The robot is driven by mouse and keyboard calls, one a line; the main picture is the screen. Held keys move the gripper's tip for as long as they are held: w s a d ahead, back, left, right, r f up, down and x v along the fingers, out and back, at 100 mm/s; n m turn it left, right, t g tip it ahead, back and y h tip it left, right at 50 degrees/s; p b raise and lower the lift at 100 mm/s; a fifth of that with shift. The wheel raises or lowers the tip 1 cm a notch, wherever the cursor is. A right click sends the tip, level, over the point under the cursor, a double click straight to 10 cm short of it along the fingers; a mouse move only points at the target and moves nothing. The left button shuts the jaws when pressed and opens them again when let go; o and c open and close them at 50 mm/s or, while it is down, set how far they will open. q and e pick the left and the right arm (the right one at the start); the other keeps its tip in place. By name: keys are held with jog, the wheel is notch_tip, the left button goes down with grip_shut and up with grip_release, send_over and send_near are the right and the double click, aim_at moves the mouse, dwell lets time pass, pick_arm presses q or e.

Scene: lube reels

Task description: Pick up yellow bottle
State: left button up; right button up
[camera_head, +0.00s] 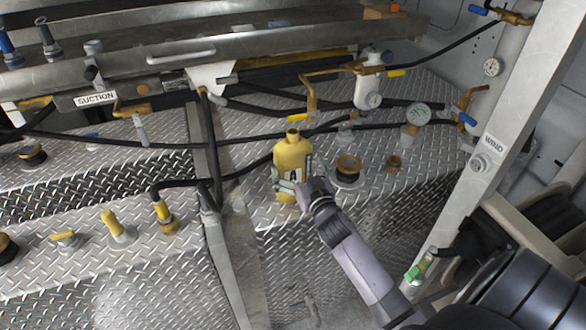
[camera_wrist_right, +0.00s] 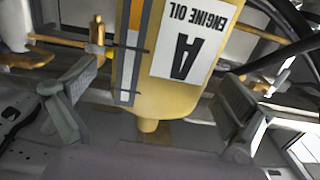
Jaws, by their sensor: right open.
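The yellow bottle (camera_head: 291,158) stands upright on the diamond-plate surface near the middle of the head view. In the right wrist view the yellow bottle (camera_wrist_right: 150,88) appears upside down, with a white label reading "ENGINE OIL" and a large "A". My right gripper (camera_head: 290,186) is at the bottle's lower half, reaching in from the lower right. In the wrist view the right gripper's (camera_wrist_right: 155,110) fingers are open, one on each side of the bottle, with gaps between fingers and bottle. The gripper hides part of the bottle's lower front. My left gripper is not in view.
A brass-topped fitting (camera_head: 347,168) stands just right of the bottle. Black hoses and a yellow-handled brass valve (camera_head: 309,98) lie close behind it. A gauge (camera_head: 418,115) is farther right. A metal beam (camera_head: 222,235) runs down at left. Bare diamond plate (camera_head: 385,205) lies to the right.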

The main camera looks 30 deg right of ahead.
jog(key=x, duration=0.3)
jog(key=shift+w, duration=0.25)
jog(key=shift+c, duration=0.5)
jog(key=c, duration=1.5)
jog(key=shift+r, duration=0.1)
